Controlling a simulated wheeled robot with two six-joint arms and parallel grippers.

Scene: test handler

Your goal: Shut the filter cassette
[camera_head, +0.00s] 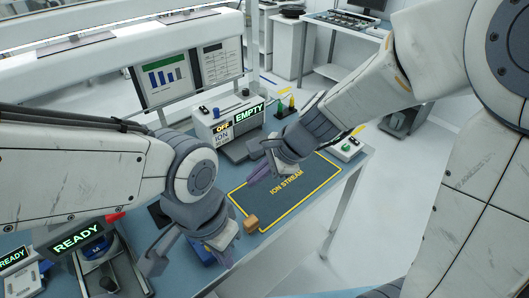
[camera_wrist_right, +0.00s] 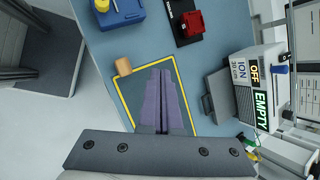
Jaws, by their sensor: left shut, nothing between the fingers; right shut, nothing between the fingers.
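The ion unit (camera_head: 225,122) stands at the back of the bench with lit OFF and EMPTY signs; it also shows in the right wrist view (camera_wrist_right: 258,92). A dark grey tray-like part (camera_wrist_right: 221,95), which looks like the filter cassette, sticks out from its front over the bench. In the head view it is partly hidden behind my right gripper (camera_head: 261,173). My right gripper's purple fingers (camera_wrist_right: 164,100) are shut and empty above the ION STREAM mat, apart from the cassette. My left gripper (camera_head: 224,253) is shut and empty near the front of the bench.
The yellow-edged mat (camera_head: 313,189) is bare except for a small tan block (camera_head: 251,224) at its edge. A blue box (camera_wrist_right: 134,14) and a red device (camera_wrist_right: 188,24) stand beside it. A button box (camera_head: 346,148) is at the right. READY machines (camera_head: 76,237) stand at the left.

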